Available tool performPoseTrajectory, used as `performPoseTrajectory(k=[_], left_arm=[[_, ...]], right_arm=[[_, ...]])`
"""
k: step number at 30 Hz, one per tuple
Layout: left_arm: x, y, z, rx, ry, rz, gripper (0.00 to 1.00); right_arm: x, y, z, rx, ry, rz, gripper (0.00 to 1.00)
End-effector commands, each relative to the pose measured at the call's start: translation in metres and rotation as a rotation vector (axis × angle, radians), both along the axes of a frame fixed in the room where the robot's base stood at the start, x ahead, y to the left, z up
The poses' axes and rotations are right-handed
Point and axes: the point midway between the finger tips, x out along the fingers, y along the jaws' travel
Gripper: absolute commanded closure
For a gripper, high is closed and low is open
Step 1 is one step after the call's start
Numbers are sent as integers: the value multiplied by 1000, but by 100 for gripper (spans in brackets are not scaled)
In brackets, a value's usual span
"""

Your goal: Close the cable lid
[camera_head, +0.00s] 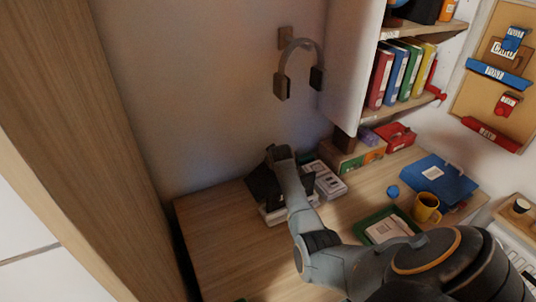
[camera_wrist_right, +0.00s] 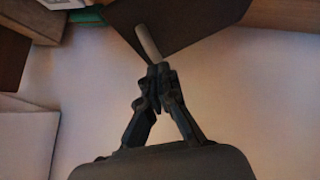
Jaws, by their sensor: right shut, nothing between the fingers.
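A dark panel (camera_head: 262,187), which looks like the cable lid, stands tilted at the back of the desk by the wall. In the right wrist view a large dark panel (camera_wrist_right: 200,22) fills the top, with a pale grey strip (camera_wrist_right: 148,43) along or in front of its edge. My right arm reaches over the desk to this panel. My right gripper (camera_wrist_right: 158,74) is shut and empty, its fingertips close to the lower end of the strip; contact cannot be told. In the head view its fingers are hidden by the wrist. My left gripper is not in view.
White box-like items (camera_head: 326,180) lie right of my wrist. A green tray (camera_head: 370,222), a yellow mug (camera_head: 426,207) and a blue folder (camera_head: 440,178) are on the right. A shelf with binders (camera_head: 400,75) and headphones (camera_head: 300,62) hang above. The left desk top (camera_head: 225,245) is clear.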

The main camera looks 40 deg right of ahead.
Motion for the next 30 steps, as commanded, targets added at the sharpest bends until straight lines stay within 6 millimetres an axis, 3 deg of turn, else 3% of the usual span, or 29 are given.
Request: performPoseTrajectory(k=[22, 26, 30], left_arm=[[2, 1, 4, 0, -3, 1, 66], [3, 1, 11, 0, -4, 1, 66], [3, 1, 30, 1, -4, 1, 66]], right_arm=[[-2, -9, -6, 64, -16, 1, 100], [-1, -8, 1, 63, -16, 2, 100], [2, -7, 22, 63, -16, 2, 100]])
